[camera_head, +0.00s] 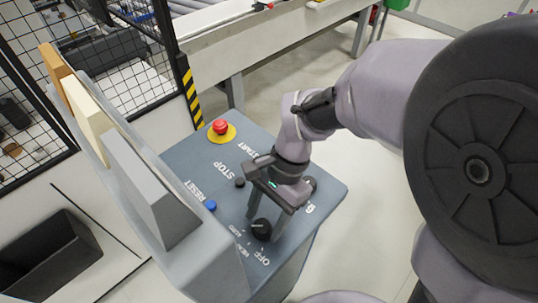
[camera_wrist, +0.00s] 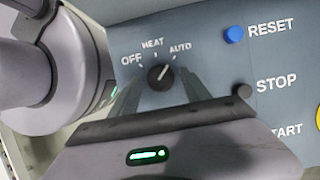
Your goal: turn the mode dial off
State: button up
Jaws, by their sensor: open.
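The mode dial (camera_wrist: 160,77) is a round black knob on the blue-grey control panel (camera_wrist: 215,65). The labels OFF, HEAT and AUTO sit around it in the wrist view. Its white pointer mark is turned toward AUTO. In the head view the dial (camera_head: 261,229) is at the panel's lower part, close to the OFF label. My gripper (camera_head: 265,219) is over the dial, pointing down at the panel. Its two fingers are apart, one on each side of the dial in the wrist view. I cannot tell whether they touch it.
The panel also carries a blue RESET button (camera_wrist: 234,34), a black STOP button (camera_wrist: 242,91) and a red emergency button (camera_head: 221,127) on a yellow ring. A grey upright housing (camera_head: 150,190) stands along the panel's left side. A conveyor (camera_head: 245,35) and mesh fence are behind.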

grip_shut()
dwell(0.3)
jog(key=shift+n+p, duration=0.4)
jog(key=shift+p, duration=0.1)
jog(key=n+p, duration=0.1)
jog(key=n+h+p, duration=0.1)
jog(key=n+p, duration=0.1)
jog(key=shift+a+r+g, duration=0.2)
jog(key=shift+g, duration=0.2)
jog(key=n+h+p, duration=0.1)
jog(key=n+p, duration=0.1)
jog(key=n+h+p, duration=0.1)
jog(key=n+p, duration=0.1)
jog(key=n, duration=0.1)
jog(key=shift+a+n, duration=0.2)
jog(key=shift+n, duration=0.1)
jog(key=n+h+p, duration=0.1)
jog(key=n, duration=0.1)
jog(key=n+h+p, duration=0.1)
jog(key=n+p, duration=0.1)
jog(key=shift+a+f, duration=0.1)
jog(key=shift+a, duration=0.1)
jog(key=shift+a+f+n+t+h+p, duration=0.1)
jog(key=shift+n+t+h+p, duration=0.35)
jog(key=shift+n, duration=0.65)
jog(key=shift+n+t+h+p, duration=0.15)
jog(key=shift+n+p, duration=0.45)
jog(key=shift+n, duration=0.8)
